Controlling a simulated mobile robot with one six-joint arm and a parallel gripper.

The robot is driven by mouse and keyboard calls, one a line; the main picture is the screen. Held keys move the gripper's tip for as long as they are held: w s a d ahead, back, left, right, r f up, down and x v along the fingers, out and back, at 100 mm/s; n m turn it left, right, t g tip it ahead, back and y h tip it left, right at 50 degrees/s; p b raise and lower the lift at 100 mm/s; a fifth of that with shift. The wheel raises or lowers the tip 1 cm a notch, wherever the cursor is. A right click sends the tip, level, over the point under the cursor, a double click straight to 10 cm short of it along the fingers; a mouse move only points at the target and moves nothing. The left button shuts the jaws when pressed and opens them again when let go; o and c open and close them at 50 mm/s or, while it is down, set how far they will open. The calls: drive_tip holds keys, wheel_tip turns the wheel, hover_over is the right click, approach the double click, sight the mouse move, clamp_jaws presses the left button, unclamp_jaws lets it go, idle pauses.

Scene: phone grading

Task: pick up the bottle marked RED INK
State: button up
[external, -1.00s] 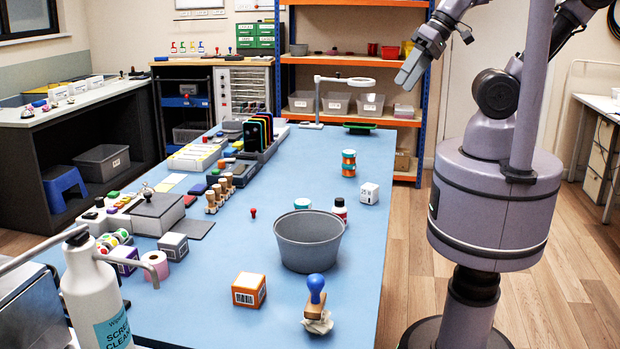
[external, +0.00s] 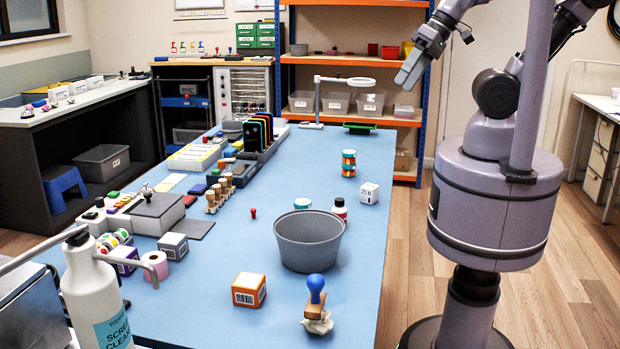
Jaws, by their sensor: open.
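My gripper (external: 408,72) is open and empty, raised high above the far right edge of the table, well apart from the bottle. Several small coloured bottles (external: 187,47) stand on the bench at the back left; their markings cannot be read.
A blue-handled stamp (external: 317,300) and orange box (external: 249,290) stand nearer.

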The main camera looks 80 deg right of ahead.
drive_tip(key=shift+o, duration=0.2)
drive_tip(key=n+g+h+p, duration=0.2)
drive_tip(key=n+g+p, duration=0.35)
drive_tip(key=n, duration=0.95)
hover_over(342, 199)
wheel_tip(342, 199, down, 15)
wheel_tip(342, 199, down, 11)
drive_tip(key=b, duration=0.5)
drive_tip(key=shift+r, duration=0.1)
drive_tip(key=f+b, duration=0.1)
drive_tip(key=f, duration=0.1)
drive_tip(key=f+b, duration=0.1)
drive_tip(key=f, duration=0.1)
drive_tip(key=f+b, duration=0.1)
drive_tip(key=f, duration=0.1)
drive_tip(key=shift+w+a, duration=0.1)
drive_tip(key=shift+w, duration=0.25)
drive_tip(key=shift+r, duration=0.2)
drive_tip(key=shift+c, duration=0.9)
clamp_jaws()
